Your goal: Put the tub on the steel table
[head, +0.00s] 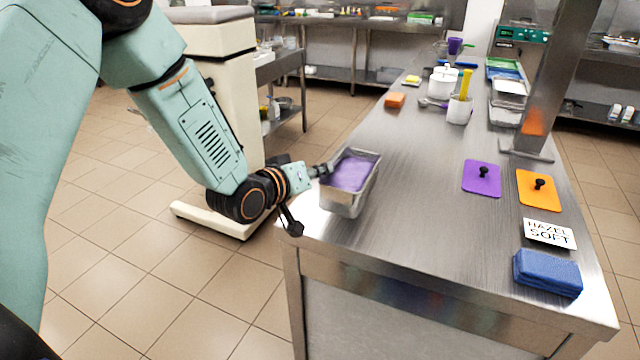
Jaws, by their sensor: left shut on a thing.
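A rectangular steel tub (345,201) filled with something smooth and purple is at the near left corner of the steel table (420,190). My left gripper (324,170) reaches in from the left and is shut on the tub's left rim. The tub looks upright. I cannot tell whether its base touches the table top or hangs just above it. My right gripper is not in the head view.
A purple lid (481,182), an orange lid (535,194), a "HAZEL SOFT" card (549,233) and a blue cloth (547,272) lie on the right. An orange block (395,100) and white containers (443,82) stand farther back. The table's middle is clear. A steel post (543,90) rises at right.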

